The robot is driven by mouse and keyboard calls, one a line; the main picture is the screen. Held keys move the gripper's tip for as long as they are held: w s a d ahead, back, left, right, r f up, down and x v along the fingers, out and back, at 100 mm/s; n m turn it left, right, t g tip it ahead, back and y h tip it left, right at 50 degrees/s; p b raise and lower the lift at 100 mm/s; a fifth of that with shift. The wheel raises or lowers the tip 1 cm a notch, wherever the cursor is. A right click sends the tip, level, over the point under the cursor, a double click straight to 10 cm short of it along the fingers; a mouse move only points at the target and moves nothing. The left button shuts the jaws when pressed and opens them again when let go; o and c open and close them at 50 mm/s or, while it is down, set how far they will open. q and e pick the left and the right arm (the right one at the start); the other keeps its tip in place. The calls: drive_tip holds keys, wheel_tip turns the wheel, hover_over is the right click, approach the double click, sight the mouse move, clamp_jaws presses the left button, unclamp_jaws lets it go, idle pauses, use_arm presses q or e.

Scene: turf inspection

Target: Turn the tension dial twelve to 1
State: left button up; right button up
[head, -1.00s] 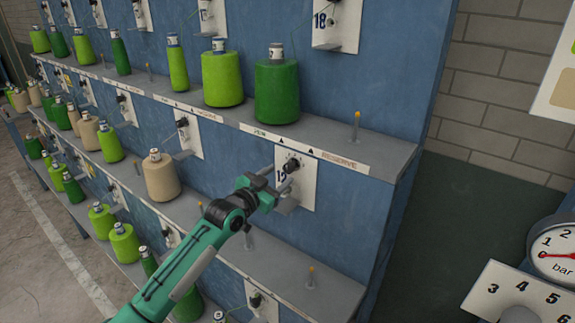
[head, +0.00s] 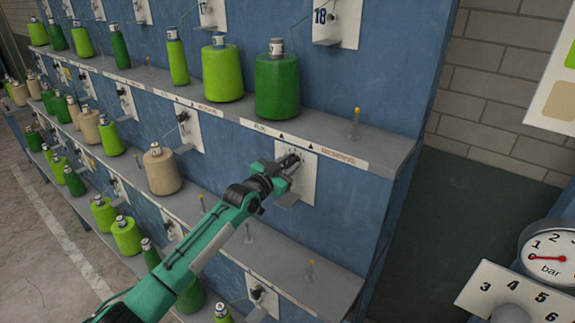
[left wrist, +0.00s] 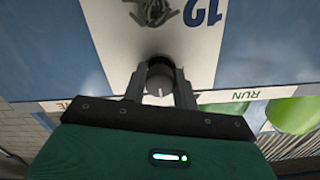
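The tension dial twelve is a dark round knob (left wrist: 160,75) with a pale mark, on a white plate (left wrist: 115,40) numbered 12, upside down in the left wrist view. In the head view that plate (head: 307,180) is on the blue panel, below the RUN and RESERVE label strip, and my arm hides most of its number. My left gripper (head: 287,172) is at the plate and covers the knob there. In the left wrist view its two fingers (left wrist: 160,80) stand apart, one on each side of the knob; firm contact is not visible. My right gripper is not in view.
A shelf (head: 385,150) with green cones (head: 277,85) and an upright peg (head: 355,122) is above the plate. A lower ledge (head: 330,288) is beneath it. A gauge (head: 548,252) and a numbered plate (head: 515,292) stand at the right.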

use_arm(q)
drive_tip(key=shift+c, duration=0.9)
